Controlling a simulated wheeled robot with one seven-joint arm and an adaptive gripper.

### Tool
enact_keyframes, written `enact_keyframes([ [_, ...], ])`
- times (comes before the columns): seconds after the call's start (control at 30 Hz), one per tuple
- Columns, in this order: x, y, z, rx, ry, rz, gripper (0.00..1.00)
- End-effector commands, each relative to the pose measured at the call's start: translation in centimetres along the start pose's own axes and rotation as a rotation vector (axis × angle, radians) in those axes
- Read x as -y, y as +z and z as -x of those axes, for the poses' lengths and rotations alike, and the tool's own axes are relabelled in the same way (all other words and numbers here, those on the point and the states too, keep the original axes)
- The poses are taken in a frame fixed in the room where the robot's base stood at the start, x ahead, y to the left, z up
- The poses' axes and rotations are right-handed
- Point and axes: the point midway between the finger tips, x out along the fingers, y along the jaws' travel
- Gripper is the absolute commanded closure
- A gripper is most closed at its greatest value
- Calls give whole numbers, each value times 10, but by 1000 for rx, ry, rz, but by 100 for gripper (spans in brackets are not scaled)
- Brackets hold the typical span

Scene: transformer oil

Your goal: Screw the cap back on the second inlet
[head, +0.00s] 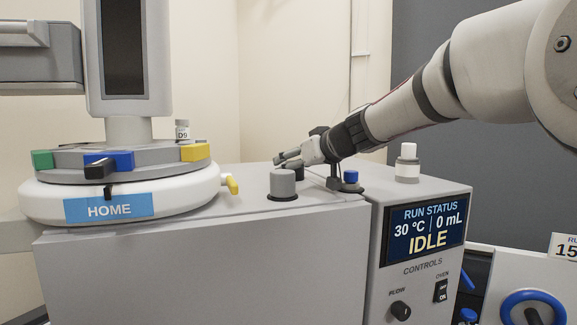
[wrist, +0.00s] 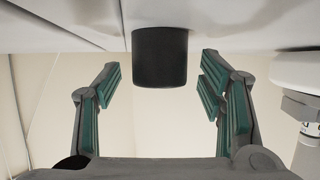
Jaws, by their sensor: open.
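My gripper (head: 286,160) reaches in from the right, low above the machine's top, its fingers pointing left. In the wrist view my gripper (wrist: 160,82) is open and empty. A black cylindrical cap (wrist: 160,58) stands on the machine's surface ahead, centred between the fingers and touching neither. That view looks upside down. In the head view a grey cylinder (head: 283,184) with a dark ring at its base stands in front of my fingertips. I cannot tell whether it is the same piece. A small blue cap (head: 351,175) sits on a dark base to the right. Nothing marks which is the second inlet.
A vial marked D9 (head: 182,130) stands there. A white bottle (head: 407,165) stands right, above the IDLE display (head: 425,230). The machine's front top (head: 210,215) is clear.

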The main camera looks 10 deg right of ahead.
Motion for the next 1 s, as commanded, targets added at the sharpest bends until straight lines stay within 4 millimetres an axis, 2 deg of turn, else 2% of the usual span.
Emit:
enact_keyframes([
  [0.13,0,0,-10,1,0,0,37],
  [0.37,0,1,-11,0,0,0,37],
  [0.57,0,1,-11,0,0,0,80],
  [0.87,0,0,-11,0,0,0,81],
  [1.0,0,-8,-7,-1,-1,2,81],
])
